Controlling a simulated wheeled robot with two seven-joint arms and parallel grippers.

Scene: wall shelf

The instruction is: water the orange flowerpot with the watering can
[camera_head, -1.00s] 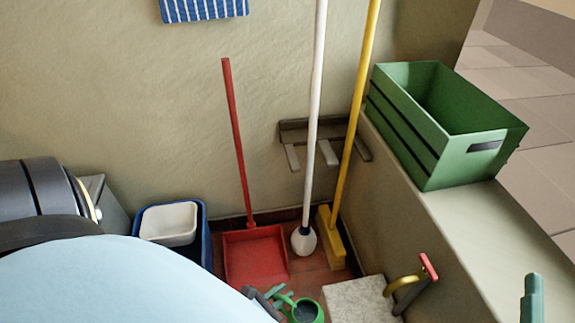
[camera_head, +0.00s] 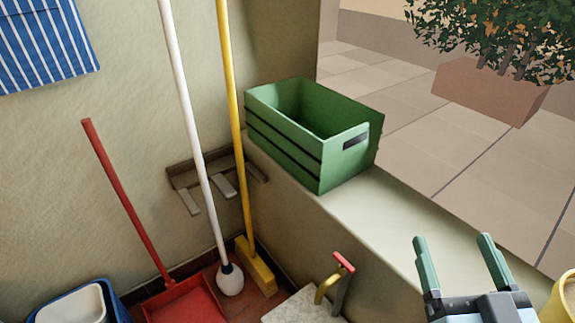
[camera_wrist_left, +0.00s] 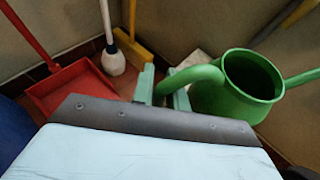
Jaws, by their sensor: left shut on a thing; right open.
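The green watering can (camera_wrist_left: 238,92) shows in the left wrist view, with its open top up and its handle reaching left. My left gripper (camera_wrist_left: 163,90) is shut on that handle; the spout runs out of the picture at right. In the head view my left gripper and the can are out of view. My right gripper (camera_head: 453,240) is open and empty over the ledge, fingers pointing up in the picture. A yellow-orange pot (camera_head: 562,300) is cut off at the lower right edge. I cannot tell whether it is the orange flowerpot.
A green crate (camera_head: 283,145) stands on the ledge (camera_head: 400,220). A brownish planter (camera_head: 490,95) with a leafy, orange-flowered bush is beyond. A tap (camera_head: 335,280), yellow broom (camera_head: 258,268), white-handled brush (camera_head: 230,280), red dustpan (camera_head: 185,302) and blue bin (camera_head: 118,302) are below.

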